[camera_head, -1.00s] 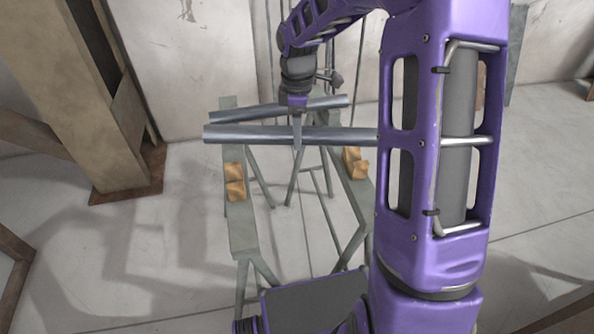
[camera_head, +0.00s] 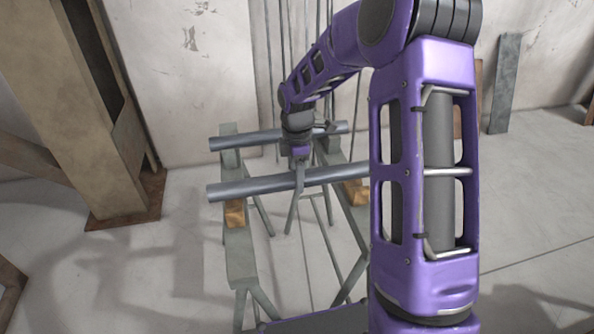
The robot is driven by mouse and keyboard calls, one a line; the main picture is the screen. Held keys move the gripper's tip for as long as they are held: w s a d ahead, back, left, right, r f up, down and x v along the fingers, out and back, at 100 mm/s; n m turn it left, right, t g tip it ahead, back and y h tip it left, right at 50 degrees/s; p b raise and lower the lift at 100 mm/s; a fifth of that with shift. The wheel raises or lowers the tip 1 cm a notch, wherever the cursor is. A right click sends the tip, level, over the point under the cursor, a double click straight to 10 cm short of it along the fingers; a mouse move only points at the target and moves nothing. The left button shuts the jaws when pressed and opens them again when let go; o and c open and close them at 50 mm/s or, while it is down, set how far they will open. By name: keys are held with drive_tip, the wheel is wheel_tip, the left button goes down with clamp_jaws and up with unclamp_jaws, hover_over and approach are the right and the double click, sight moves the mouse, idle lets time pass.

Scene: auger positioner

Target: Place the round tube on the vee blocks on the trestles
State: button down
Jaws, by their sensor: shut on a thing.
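A grey round tube (camera_head: 245,188) lies across the picture over the two trestles, level with the wooden vee blocks. The left vee block (camera_head: 235,214) shows just below the tube's left end. The right vee block (camera_head: 355,191) is partly covered by the tube and my arm. My gripper (camera_head: 299,184) is shut on the tube near its middle. I cannot tell whether the tube touches the blocks. The left trestle (camera_head: 240,262) and the right trestle (camera_head: 350,215) stand side by side.
A second grey tube (camera_head: 245,140) lies across the far ends of the trestles, behind the held tube. A timber post (camera_head: 90,110) with a rusty foot stands at the left. A pale wall closes the back.

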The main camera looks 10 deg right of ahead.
drive_tip(key=shift+f, duration=1.35)
drive_tip(key=shift+f, duration=0.15)
drive_tip(key=shift+c, duration=0.9)
unclamp_jaws()
wheel_tip(320, 180, up, 12)
drive_tip(key=shift+r+p, duration=0.1)
drive_tip(key=shift+p, duration=0.8)
